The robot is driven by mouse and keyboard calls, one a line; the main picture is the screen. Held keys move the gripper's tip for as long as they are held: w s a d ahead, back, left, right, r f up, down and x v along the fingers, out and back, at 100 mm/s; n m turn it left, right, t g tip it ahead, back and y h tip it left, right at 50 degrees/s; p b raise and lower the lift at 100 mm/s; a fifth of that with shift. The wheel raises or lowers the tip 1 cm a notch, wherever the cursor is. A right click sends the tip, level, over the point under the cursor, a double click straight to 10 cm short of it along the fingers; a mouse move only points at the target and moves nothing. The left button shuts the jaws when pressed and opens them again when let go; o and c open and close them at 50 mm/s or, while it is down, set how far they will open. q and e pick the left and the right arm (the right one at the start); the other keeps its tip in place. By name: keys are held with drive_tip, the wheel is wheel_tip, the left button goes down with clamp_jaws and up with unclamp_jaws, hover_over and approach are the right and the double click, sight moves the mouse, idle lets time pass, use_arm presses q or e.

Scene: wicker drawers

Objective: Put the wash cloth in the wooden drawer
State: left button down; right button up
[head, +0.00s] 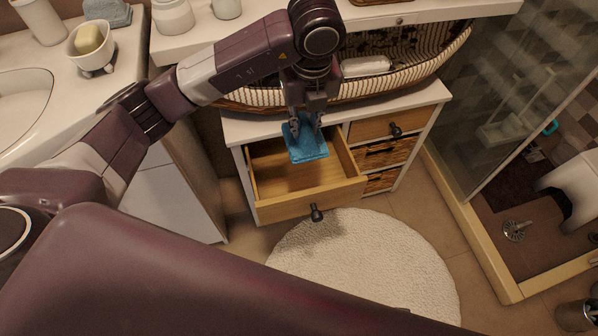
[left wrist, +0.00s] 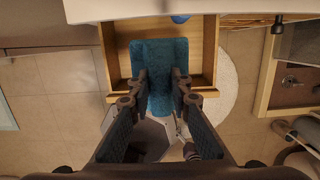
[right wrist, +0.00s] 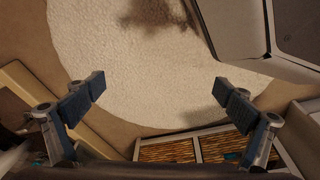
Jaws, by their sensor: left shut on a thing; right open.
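The blue wash cloth (head: 307,142) hangs from my left gripper (head: 306,120), over the open wooden drawer (head: 285,205). My left gripper is shut on the cloth, which also shows between its fingers in the left wrist view (left wrist: 158,62). In the left wrist view, the drawer's wooden side (left wrist: 209,50) is right of the cloth. My right gripper (right wrist: 160,90) is open and empty above the white rug; it is not seen in the head view.
The white cabinet top (head: 270,125) carries a long striped basket (head: 400,75) behind the drawer. Closed drawers (head: 385,155) with wicker fronts are at its right. A round white rug (head: 370,265) lies in front. The glass shower wall (head: 510,90) stands at right, the sink counter at left.

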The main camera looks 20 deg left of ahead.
use_arm(q)
wheel_tip(320, 180, down, 6)
drive_tip(key=shift+f+b, duration=0.25)
drive_tip(key=shift+b, duration=0.85)
wheel_tip(320, 180, down, 13)
drive_tip(key=shift+r+b, duration=0.1)
drive_tip(key=shift+b, duration=0.9)
drive_tip(key=shift+f, duration=0.3)
use_arm(e)
drive_tip(key=w+r+t, duration=0.1)
drive_tip(key=w+r, duration=0.3)
drive_tip(key=r, duration=1)
drive_tip(key=shift+w+a+r, duration=0.15)
drive_tip(key=shift+r, duration=0.05)
use_arm(q)
drive_tip(key=shift+f, duration=0.1)
use_arm(e)
drive_tip(key=shift+r, duration=0.15)
use_arm(q)
drive_tip(key=c, duration=2.1)
unclamp_jaws()
drive_tip(key=o, duration=0.3)
use_arm(e)
drive_tip(key=shift+r, duration=0.1)
use_arm(q)
drive_tip(key=shift+o, duration=0.2)
